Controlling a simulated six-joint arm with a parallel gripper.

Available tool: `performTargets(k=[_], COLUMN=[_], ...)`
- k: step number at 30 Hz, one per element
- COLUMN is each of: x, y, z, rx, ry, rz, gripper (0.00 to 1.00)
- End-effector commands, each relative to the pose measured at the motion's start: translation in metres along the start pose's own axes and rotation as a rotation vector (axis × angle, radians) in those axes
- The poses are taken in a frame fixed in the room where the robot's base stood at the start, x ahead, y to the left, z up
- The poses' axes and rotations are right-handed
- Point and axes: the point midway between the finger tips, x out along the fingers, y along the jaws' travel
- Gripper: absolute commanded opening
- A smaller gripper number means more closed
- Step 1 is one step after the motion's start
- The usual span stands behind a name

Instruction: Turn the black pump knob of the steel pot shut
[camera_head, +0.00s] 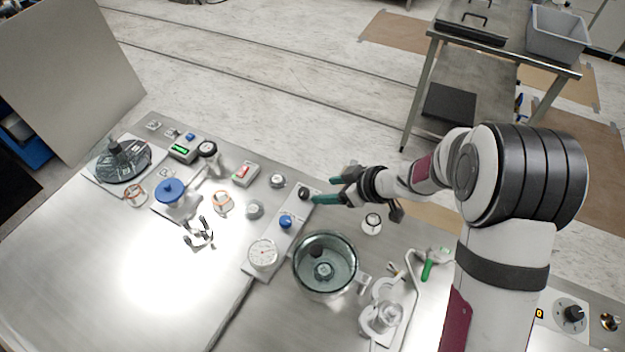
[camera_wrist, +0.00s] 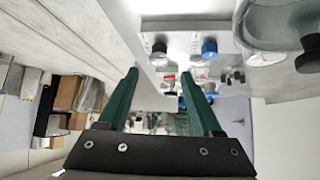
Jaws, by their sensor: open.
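The black knob (camera_head: 304,193) stands at the far end of a flat metal plate (camera_head: 254,238) that also carries a blue knob (camera_head: 285,222) and a white dial gauge (camera_head: 262,253). The round pot (camera_head: 352,282) with a clear top stands just right of the plate. My gripper (camera_head: 323,190) is open and empty, its green fingers pointing left, just right of the black knob. In the wrist view the black knob (camera_wrist: 158,48) shows past the fingertips, with the blue knob (camera_wrist: 209,47) to its right. I see no contact between fingers and knob.
A small silver knob (camera_head: 277,181), a switch box (camera_head: 245,173) and a blue-topped piece (camera_head: 170,189) stand left of the plate. A white-topped jar (camera_head: 372,223) stands below my wrist. A green-handled tool (camera_head: 427,269) lies to the right. The table's front left is bare.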

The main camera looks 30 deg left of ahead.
Motion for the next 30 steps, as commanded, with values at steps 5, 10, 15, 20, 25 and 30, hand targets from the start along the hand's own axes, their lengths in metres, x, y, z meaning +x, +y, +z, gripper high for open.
performTargets(k=[5,10,15,20,25,30], x=[0.052,0.082,0.093,0.093,0.093,0.093], y=[-0.001,0.000,0.001,0.001,0.001,0.001], z=[0.001,0.000,0.000,0.000,0.000,0.000], rx=[0.000,0.000,0.001,0.001,0.001,0.001], ry=[-0.001,0.000,0.000,0.000,0.000,0.000], rz=[-0.002,0.001,0.004,0.004,0.004,0.004], gripper=[0.67,0.67,0.67,0.67,0.49,0.18])
